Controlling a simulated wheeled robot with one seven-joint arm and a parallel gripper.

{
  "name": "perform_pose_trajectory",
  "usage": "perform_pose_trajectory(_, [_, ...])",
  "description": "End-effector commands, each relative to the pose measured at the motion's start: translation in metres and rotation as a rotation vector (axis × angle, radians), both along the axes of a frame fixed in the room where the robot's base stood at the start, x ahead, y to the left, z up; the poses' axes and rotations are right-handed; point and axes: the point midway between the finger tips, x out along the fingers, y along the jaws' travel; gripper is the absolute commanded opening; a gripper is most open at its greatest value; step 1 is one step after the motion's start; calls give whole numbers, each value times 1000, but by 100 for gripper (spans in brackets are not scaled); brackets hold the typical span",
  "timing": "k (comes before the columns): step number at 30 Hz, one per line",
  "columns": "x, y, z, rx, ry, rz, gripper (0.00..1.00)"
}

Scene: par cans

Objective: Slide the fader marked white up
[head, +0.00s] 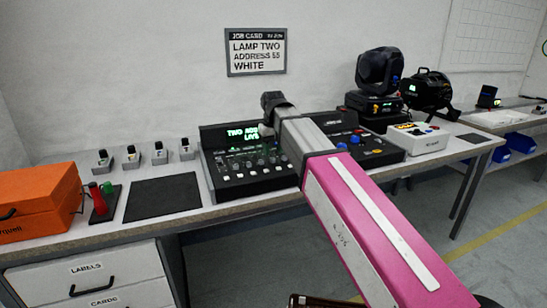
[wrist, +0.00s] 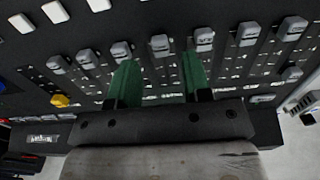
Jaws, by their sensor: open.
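The lighting console (head: 250,178) stands on the bench with a lit green screen (head: 236,135), partly covered by my arm. In the wrist view a row of grey fader caps crosses the console; their labels are too small to read, so I cannot tell which is marked white. My gripper (wrist: 160,68) is open, its two green fingers pointing at the row. One grey fader cap (wrist: 160,45) lies in line with the gap, just beyond the fingertips; no contact shows. Another cap (wrist: 120,50) is close to the left fingertip. In the head view the fingers are hidden.
The job card (head: 256,52) on the wall reads lamp two, address 55, white. A moving-head lamp (head: 380,72) and a white button box (head: 418,138) stand right of the console. A black mat (head: 162,196) and an orange case (head: 38,200) are left.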

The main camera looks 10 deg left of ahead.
Motion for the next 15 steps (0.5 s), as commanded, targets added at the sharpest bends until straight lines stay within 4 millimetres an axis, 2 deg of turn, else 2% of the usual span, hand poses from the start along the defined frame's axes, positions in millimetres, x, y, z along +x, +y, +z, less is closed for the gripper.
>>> perform_pose_trajectory(6, [0,0,-25,-1,1,0,45])
perform_pose_trajectory(15, [0,0,-33,0,0,0,45])
